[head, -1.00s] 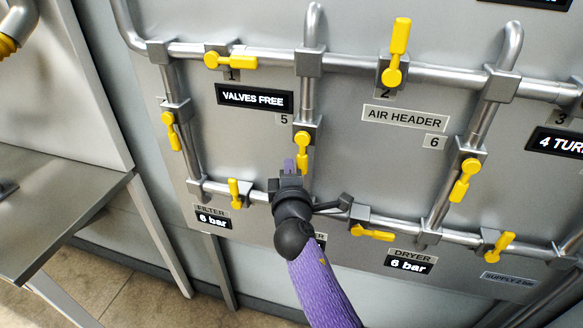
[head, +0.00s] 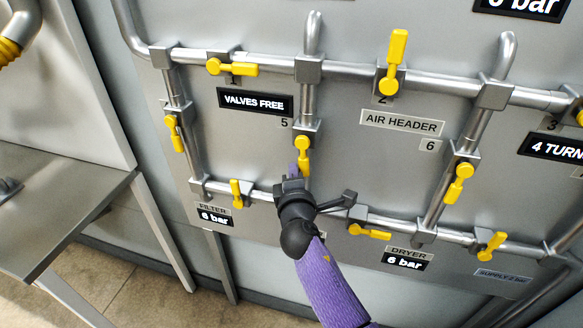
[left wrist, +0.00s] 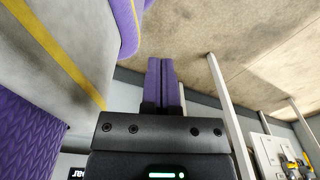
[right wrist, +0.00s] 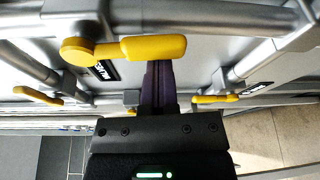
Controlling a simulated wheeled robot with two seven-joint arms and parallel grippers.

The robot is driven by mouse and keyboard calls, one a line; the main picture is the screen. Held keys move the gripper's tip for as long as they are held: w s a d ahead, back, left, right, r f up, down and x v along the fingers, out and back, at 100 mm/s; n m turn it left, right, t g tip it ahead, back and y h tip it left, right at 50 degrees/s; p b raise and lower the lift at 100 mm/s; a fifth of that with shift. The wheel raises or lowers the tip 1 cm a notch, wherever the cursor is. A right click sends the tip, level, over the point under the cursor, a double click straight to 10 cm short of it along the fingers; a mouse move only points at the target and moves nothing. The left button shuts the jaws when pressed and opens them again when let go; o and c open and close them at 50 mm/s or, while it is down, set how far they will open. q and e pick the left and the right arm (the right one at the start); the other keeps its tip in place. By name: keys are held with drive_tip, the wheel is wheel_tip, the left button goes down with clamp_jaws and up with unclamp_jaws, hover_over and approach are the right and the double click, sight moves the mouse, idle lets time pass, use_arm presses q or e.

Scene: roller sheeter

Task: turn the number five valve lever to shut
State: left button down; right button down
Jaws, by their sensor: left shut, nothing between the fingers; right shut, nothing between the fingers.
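The number five valve lever (head: 303,150) is yellow, on the vertical pipe below the "5" label, and points down along that pipe. My right gripper (head: 295,172) is shut and empty, its purple fingertips just left of the lever's lower end. In the right wrist view a large yellow lever (right wrist: 150,48), seemingly the same one, lies across just beyond the shut fingers (right wrist: 159,85); whether they touch it I cannot tell. My left gripper (left wrist: 162,82) is shut and empty in the left wrist view, away from the panel with the floor beyond it.
Other yellow levers sit around, such as number one (head: 232,68), number two (head: 393,62) and number six (head: 459,184). Grey pipes run across the panel. A metal table (head: 70,195) stands at left.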

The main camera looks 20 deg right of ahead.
sight(309, 166)
drive_tip(key=d+n+p, duration=0.1)
drive_tip(key=p, duration=0.1)
drive_tip(key=s+d+n+g+p, duration=0.1)
drive_tip(key=n+p, duration=0.1)
drive_tip(key=p, duration=0.1)
drive_tip(key=r+n+g+p, duration=0.1)
drive_tip(key=p, duration=0.2)
drive_tip(key=shift+s+d+n, duration=0.3)
drive_tip(key=shift+s+d, duration=0.05)
drive_tip(key=shift+d, duration=0.05)
drive_tip(key=shift+s+d+r+n+g+h+p, duration=0.35)
drive_tip(key=shift+d+r+n+g+h+p, duration=0.2)
drive_tip(key=shift+n+p, duration=0.9)
drive_tip(key=shift+s+d+r+n+g+h+p, duration=0.5)
drive_tip(key=shift+n+p, duration=0.3)
drive_tip(key=shift+p, duration=1.25)
drive_tip(key=shift+s+d+r+n+g+h+p, duration=0.3)
drive_tip(key=shift+d+r+n+h+p, duration=0.3)
drive_tip(key=shift+n+p, duration=0.85)
drive_tip(key=shift+r+m+p, duration=0.1)
drive_tip(key=shift+m+p, duration=0.2)
drive_tip(key=shift+p, duration=0.05)
